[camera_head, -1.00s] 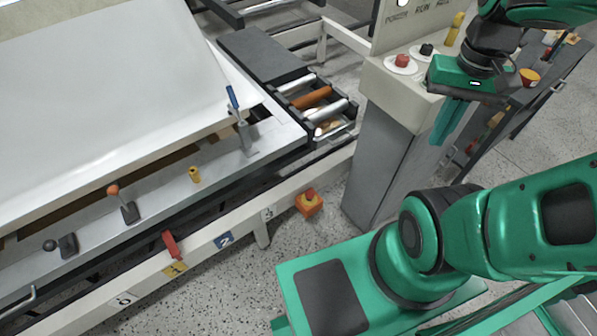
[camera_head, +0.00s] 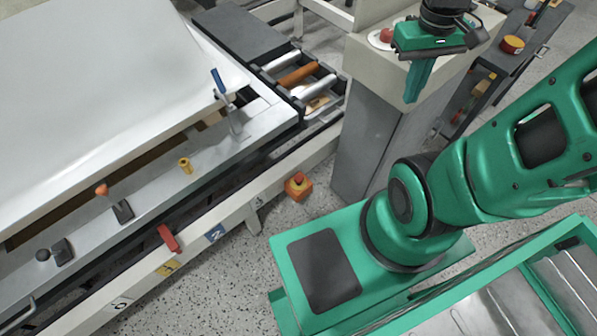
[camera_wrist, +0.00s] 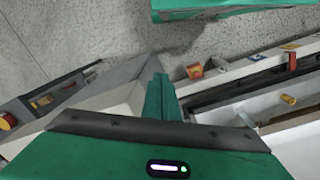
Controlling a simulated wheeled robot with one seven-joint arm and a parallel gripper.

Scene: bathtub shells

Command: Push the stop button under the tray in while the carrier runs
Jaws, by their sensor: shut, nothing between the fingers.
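The large white shell (camera_head: 90,110) lies over the grey lever tray (camera_head: 205,160). My gripper (camera_head: 411,98) is shut and empty, fingers pointing down beside the beige console, well above and to the right of the orange box. In the wrist view the shut fingers (camera_wrist: 160,80) appear left of the box, apart from it.
The beige console (camera_head: 355,62) on its grey pedestal carries another red button (camera_head: 386,35). A blue-handled lever (camera_head: 217,80), a yellow knob (camera_head: 185,164) and a red lever (camera_head: 168,238) stick out along the machine. Speckled floor is open around the orange box.

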